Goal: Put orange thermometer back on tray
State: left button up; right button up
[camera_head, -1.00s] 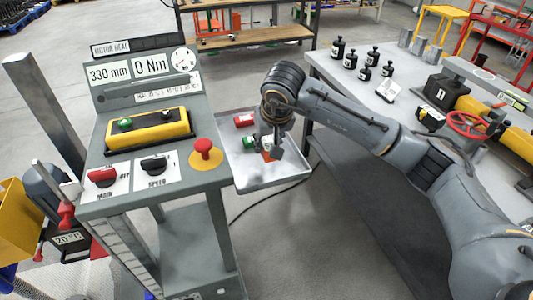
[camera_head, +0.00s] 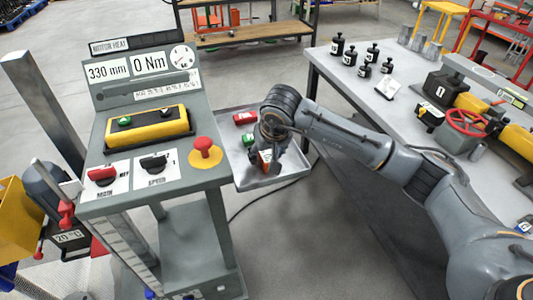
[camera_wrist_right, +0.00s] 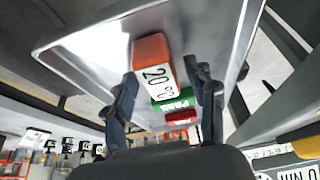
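The orange thermometer (camera_wrist_right: 154,66), a block with a white "20 °C" face, is on the tray (camera_wrist_right: 85,45) in the right wrist view. In the head view it shows partly (camera_head: 264,160), with the rest hidden by my right gripper. My right gripper (camera_wrist_right: 166,78) is open, one finger on each side of the thermometer, with visible gaps. In the head view the right gripper (camera_head: 270,155) is low over the tray (camera_head: 272,183). My left gripper is not in view.
A green block (camera_head: 248,140) and a red block (camera_head: 244,118) lie on the tray near the thermometer. The control panel (camera_head: 150,190) with a red knob (camera_head: 204,147) stands left of the tray.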

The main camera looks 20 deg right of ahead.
jog(key=shift+r, duration=0.2)
jog(key=shift+s+r, duration=0.1)
jog(key=shift+r, duration=0.2)
jog(key=b+v, duration=0.1)
jog(key=v, duration=1)
jog(key=shift+r, duration=0.1)
jog(key=shift+s, duration=0.15)
